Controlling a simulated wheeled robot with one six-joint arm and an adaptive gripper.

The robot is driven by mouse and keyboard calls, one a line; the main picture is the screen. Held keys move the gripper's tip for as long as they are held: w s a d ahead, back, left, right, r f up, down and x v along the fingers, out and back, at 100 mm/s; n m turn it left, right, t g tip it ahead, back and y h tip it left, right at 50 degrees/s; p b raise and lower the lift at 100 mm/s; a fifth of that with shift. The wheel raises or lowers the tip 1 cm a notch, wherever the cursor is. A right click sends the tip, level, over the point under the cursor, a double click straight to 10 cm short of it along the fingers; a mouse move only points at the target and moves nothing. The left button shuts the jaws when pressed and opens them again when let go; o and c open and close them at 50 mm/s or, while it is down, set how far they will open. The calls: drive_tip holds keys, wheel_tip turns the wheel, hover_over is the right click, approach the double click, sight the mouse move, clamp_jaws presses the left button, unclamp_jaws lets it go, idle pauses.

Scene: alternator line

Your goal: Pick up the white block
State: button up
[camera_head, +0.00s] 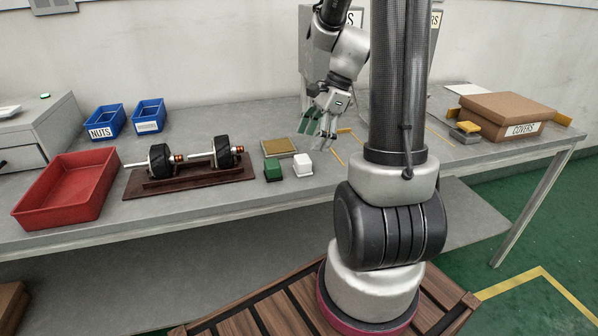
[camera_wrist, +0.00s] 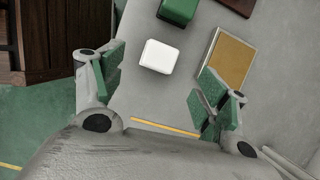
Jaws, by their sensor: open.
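The white block (camera_head: 302,165) stands on the grey table near its front edge, just right of a green block (camera_head: 272,170). In the wrist view the white block (camera_wrist: 160,56) lies ahead of my gripper, in line with the gap between the fingers, and nothing touches it. The green block (camera_wrist: 179,10) is just beyond it. My gripper (camera_head: 322,140) is open and empty, to the right of the white block in the head view. Both green-padded fingers show in the wrist view (camera_wrist: 160,88), spread wide apart.
A tan-topped plate (camera_head: 279,147) lies close behind the blocks. A dark wooden stand (camera_head: 190,180) with two rotors is to the left, with a red tray (camera_head: 67,188) and blue bins (camera_head: 105,122) farther left. A cardboard box (camera_head: 505,115) stands at the right.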

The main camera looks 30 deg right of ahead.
sight(303, 158)
drive_tip(key=shift+m, duration=0.5)
drive_tip(key=x, duration=0.8)
drive_tip(key=c, duration=1.1)
